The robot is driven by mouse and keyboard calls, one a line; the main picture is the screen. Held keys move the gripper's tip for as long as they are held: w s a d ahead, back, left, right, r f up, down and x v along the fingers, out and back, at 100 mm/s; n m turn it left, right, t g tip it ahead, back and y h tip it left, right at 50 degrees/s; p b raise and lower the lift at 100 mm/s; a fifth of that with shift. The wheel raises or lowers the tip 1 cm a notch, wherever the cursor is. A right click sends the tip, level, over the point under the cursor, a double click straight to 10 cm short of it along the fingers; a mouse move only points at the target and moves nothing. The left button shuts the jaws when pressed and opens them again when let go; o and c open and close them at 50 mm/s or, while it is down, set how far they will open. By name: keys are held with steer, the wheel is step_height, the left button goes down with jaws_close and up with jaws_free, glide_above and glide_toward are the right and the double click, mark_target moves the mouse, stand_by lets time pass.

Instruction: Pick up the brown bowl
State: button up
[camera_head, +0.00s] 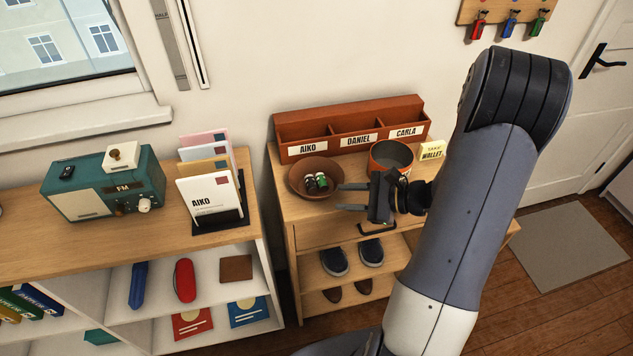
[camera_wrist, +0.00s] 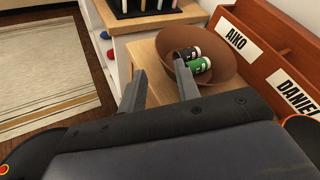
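The brown bowl (camera_head: 304,178) sits on the left part of the wooden cabinet top, in front of the name-labelled organizer. It holds small dark and green cylindrical items. In the wrist view the bowl (camera_wrist: 233,77) is just past my fingertips, with the items lying inside it. My gripper (camera_head: 340,197) is open, with its two fingers apart and pointing left toward the bowl. In the wrist view my gripper (camera_wrist: 160,80) has one finger over or close to the bowl's near rim and the other left of it. Nothing is between the fingers.
The organizer (camera_head: 340,151) with compartments stands against the wall behind the bowl. A letter rack (camera_head: 220,222) and a radio (camera_head: 104,185) stand on the left shelf unit.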

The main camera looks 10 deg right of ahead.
mark_target(314, 196)
steer(key=p+x, duration=0.1)
steer(key=x, duration=0.8)
steer(key=shift+w+r+p, duration=0.1)
steer(key=shift+p, duration=0.25)
steer(key=shift+c, duration=0.2)
jaws_close()
